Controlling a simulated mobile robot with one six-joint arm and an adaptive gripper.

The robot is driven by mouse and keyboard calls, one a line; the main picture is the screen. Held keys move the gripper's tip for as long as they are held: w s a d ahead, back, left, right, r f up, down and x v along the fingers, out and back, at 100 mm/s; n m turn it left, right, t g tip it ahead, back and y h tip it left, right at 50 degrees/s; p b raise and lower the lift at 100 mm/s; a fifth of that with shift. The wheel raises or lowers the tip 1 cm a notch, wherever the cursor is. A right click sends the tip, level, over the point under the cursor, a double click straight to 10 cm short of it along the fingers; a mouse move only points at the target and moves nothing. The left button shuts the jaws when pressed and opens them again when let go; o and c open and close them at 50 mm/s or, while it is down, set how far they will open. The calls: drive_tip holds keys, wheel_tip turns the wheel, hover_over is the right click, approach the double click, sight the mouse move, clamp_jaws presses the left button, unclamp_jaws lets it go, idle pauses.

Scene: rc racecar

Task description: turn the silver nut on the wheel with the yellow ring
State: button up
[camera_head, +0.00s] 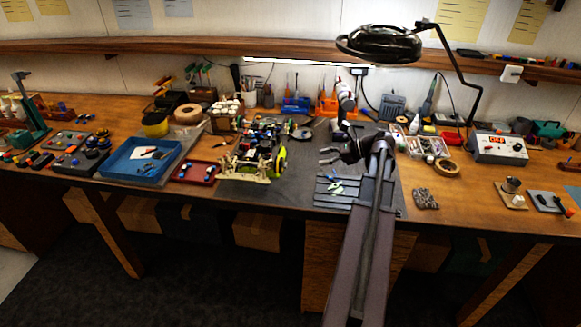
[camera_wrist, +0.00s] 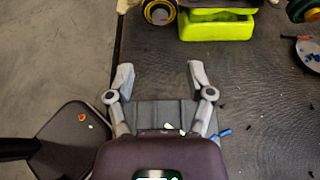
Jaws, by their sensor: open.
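The wheel with the yellow ring (camera_wrist: 160,11) is at the top edge of the wrist view, partly cut off. A small silver nut (camera_wrist: 160,15) with a reddish mark is at its centre. The wheel belongs to the racecar (camera_head: 254,150), which stands on the dark mat in the head view. A lime-green part (camera_wrist: 217,27) is right of the wheel in the wrist view. My gripper (camera_wrist: 160,75) is open, with nothing between its fingers. It is apart from the wheel. In the head view my gripper (camera_head: 328,155) is to the right of the car.
A grey slatted tray (camera_head: 330,196) lies near the table's front edge, below my gripper. A red tray (camera_head: 194,173) and a blue tray (camera_head: 143,162) are left of the car. A magnifier lamp (camera_head: 378,44) hangs above. Bare mat (camera_wrist: 255,85) lies between my gripper and the car.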

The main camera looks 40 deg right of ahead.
sight(285, 166)
drive_tip(key=b+x, duration=0.4)
drive_tip(key=x, duration=0.8)
drive_tip(key=shift+w+a, duration=0.1)
clamp_jaws()
